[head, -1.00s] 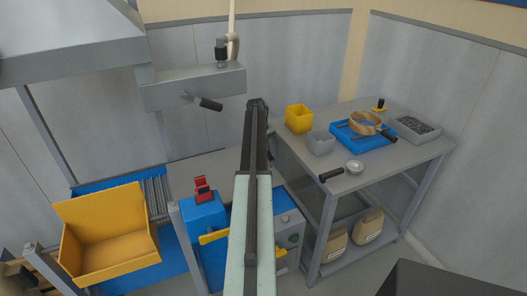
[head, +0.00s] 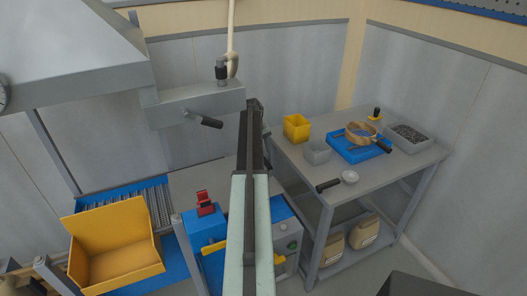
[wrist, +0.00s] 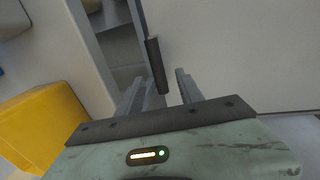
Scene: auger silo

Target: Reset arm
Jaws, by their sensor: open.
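My arm (head: 250,205) reaches up through the middle of the head view, and its far end hides my gripper there. In the wrist view my gripper (wrist: 160,88) has its two fingers apart. A dark cylindrical handle (wrist: 156,65) shows between and beyond the fingertips. I cannot tell how far away it is, and nothing is clearly gripped. In the head view a black lever handle (head: 205,121) sticks out of the grey chute box (head: 170,113) under the hopper, left of my arm's end.
A yellow bin (head: 113,262) stands by the roller conveyor (head: 158,200) at left. A blue machine with a red switch (head: 205,203) is near my arm.

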